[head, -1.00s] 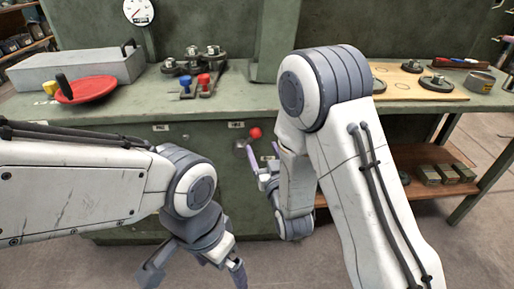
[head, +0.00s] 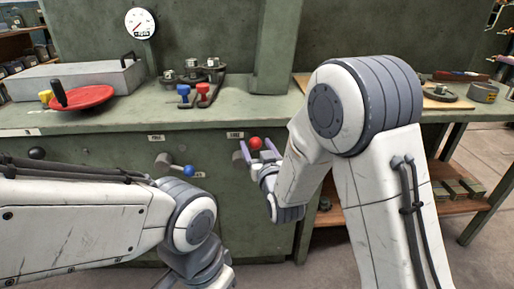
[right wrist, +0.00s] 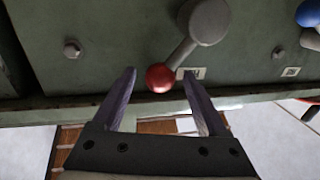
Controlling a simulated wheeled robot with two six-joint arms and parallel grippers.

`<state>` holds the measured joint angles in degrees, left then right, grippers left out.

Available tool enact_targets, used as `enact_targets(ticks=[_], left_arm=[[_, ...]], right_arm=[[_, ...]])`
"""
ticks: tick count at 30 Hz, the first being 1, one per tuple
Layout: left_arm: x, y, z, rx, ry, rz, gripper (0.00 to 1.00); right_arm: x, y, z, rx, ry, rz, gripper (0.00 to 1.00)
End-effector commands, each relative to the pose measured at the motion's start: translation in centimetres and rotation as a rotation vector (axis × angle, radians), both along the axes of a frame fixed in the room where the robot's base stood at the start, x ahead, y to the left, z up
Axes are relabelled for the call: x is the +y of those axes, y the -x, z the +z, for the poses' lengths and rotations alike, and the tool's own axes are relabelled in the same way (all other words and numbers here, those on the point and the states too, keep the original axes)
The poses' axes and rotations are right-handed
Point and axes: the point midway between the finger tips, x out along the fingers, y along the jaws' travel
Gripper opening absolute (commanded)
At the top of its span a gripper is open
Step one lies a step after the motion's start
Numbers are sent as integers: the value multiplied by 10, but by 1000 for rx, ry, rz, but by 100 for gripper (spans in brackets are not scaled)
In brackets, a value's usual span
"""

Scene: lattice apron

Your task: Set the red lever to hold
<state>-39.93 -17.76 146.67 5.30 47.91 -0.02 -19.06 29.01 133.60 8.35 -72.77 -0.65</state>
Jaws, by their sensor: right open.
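The red lever's ball knob (head: 255,142) is on the green cabinet front, up and right of its grey hub, below a small white label (head: 235,135) too small to read surely. In the right wrist view the knob (right wrist: 160,78) hangs on a rod from the round hub (right wrist: 208,20). My right gripper (head: 262,152) is open. In the right wrist view its fingertips (right wrist: 159,74) stand on either side of the knob, with gaps; depth is hard to judge. My left arm is at lower left, its gripper fingers outside the picture.
A blue-knobbed lever (head: 188,170) sits to the left on the same front, and a black knob (head: 37,153) farther left. The bench edge overhangs above. The bench top holds a red handwheel (head: 85,98) and small red and blue levers (head: 203,92).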

Motion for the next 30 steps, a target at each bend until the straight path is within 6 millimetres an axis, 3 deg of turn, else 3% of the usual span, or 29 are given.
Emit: enact_targets(ticks=[2, 8, 9, 30], left_arm=[[0, 0, 0, 0, 0, 0, 100], [0, 0, 0, 0, 0, 0, 100], [0, 0, 0, 0, 0, 0, 100], [0, 0, 0, 0, 0, 0, 100]], right_arm=[[0, 0, 0, 0, 0, 0, 76], [0, 0, 0, 0, 0, 0, 3], [0, 0, 0, 0, 0, 0, 0], [0, 1, 0, 0, 0, 1, 0]])
